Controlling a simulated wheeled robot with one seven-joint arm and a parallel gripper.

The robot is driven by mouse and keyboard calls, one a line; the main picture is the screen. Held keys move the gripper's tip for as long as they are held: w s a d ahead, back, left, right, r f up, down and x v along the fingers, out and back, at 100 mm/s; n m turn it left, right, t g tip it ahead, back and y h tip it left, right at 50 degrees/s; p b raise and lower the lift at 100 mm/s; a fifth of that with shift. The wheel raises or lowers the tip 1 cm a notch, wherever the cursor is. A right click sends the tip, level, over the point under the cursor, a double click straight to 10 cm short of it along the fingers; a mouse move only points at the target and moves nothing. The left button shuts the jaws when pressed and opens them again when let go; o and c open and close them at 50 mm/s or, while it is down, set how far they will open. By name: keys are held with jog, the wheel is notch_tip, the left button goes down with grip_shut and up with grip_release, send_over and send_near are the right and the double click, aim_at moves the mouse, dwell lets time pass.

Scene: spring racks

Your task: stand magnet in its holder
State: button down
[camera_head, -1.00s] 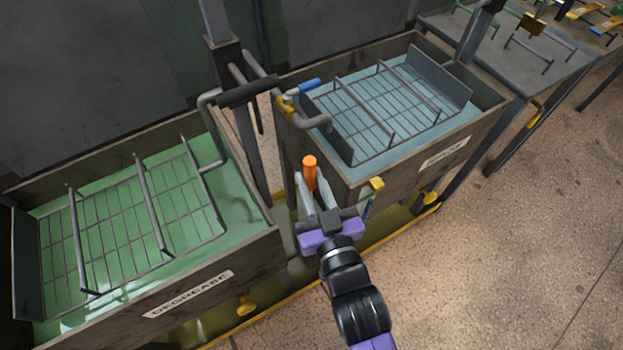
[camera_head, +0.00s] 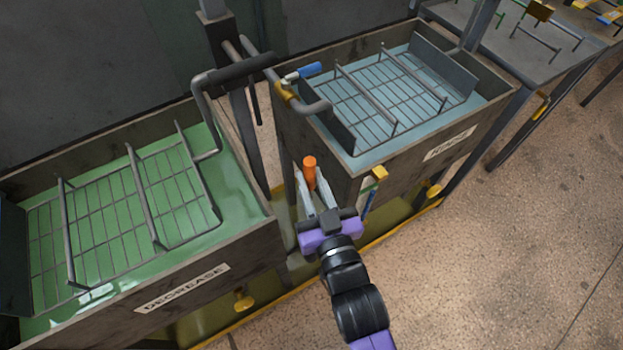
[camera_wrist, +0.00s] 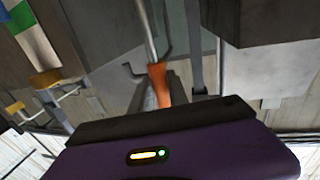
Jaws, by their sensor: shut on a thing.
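My gripper (camera_head: 312,192) is shut on the orange handle of a tool, which I take to be the magnet (camera_head: 309,172). It is held in front of the gap between the two tanks. In the wrist view the orange handle (camera_wrist: 158,80) sits between the fingers, with a grey metal rod running from it. The rod's far end cannot be made out. I cannot pick out the magnet's holder for certain in either view.
A green-filled DEGREASE tank (camera_head: 185,290) with a wire rack stands left. A RINSE tank (camera_head: 430,160) with a rack stands right, close to my gripper. A pipe with a blue-handled valve (camera_head: 303,73) lies above the gap. Open floor (camera_head: 500,270) lies to the right.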

notch_tip(320, 180, down, 7)
jog(key=b, duration=0.5)
jog(key=shift+f+b, duration=0.15)
jog(key=shift+b, duration=0.15)
dwell(0.5)
jog(key=shift+f, duration=0.25)
dwell(0.5)
jog(key=shift+f+b, duration=0.35)
jog(key=shift+b, duration=0.15)
jog(key=shift+f, duration=0.35)
jog(key=shift+f+b, duration=0.35)
jog(key=shift+b, duration=0.15)
jog(key=shift+f+b, duration=1.1)
jog(key=shift+f, duration=0.25)
jog(key=c, duration=1.2)
grip_release()
